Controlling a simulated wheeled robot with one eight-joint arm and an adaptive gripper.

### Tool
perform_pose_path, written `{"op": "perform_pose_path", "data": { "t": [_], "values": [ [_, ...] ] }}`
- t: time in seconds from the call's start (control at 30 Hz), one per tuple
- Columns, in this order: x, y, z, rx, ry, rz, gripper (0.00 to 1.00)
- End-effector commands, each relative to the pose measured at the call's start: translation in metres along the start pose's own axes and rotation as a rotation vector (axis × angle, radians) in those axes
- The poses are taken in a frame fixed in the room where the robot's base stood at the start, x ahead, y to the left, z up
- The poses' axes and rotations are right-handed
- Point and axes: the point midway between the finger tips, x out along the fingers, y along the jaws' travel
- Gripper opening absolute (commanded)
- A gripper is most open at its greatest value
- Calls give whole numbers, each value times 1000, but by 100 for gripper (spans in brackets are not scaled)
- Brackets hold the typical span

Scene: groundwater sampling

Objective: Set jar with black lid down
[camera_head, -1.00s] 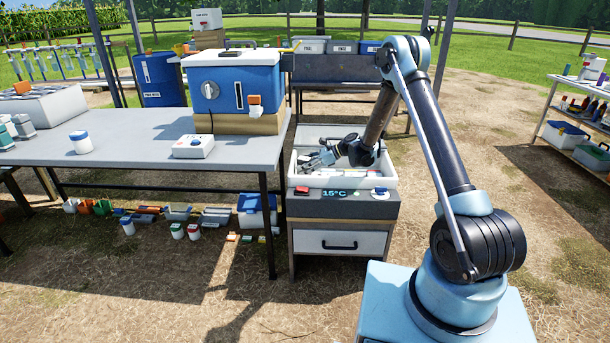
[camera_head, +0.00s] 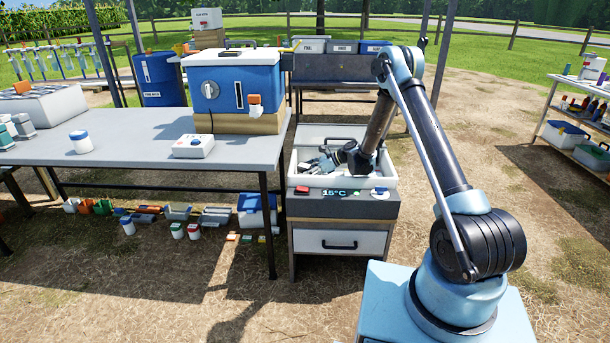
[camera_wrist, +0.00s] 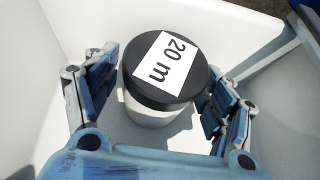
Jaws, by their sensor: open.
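The jar with the black lid (camera_wrist: 150,88) stands upright on the white floor of a bin, seen in the wrist view. Its lid carries a white label reading "20 m". My gripper (camera_wrist: 158,98) is open, with one blue finger on each side of the jar; the left finger is apart from it and the right one is close to it, contact unclear. In the head view my gripper (camera_head: 322,163) is down inside the white bin (camera_head: 347,183) on the drawer unit, and I cannot make out the jar there.
The bin's white walls (camera_wrist: 75,22) rise close around the gripper. The drawer unit (camera_head: 342,243) shows 15°C on its front. A grey table (camera_head: 110,148) with a blue cooler (camera_head: 232,88), a switch box (camera_head: 193,146) and a blue-lidded jar (camera_head: 81,142) stands to the left.

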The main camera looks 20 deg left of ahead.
Motion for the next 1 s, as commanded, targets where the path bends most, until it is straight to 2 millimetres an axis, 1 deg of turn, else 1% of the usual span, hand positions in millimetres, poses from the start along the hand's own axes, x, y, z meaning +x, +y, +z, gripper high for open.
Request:
{"op": "perform_pose_path", "data": {
  "t": [0.17,0.27,0.37,0.6,0.73,0.9,1.0],
  "values": [
    [0,0,1,0,0,0,76],
    [-6,0,1,1,0,-1,76],
    [-19,-1,1,2,0,-2,76],
    [-65,-1,1,2,0,-3,76],
    [-88,-1,1,2,0,-3,76],
    [-110,0,1,1,0,-2,76],
    [-117,0,1,1,0,-1,76]
  ]
}}
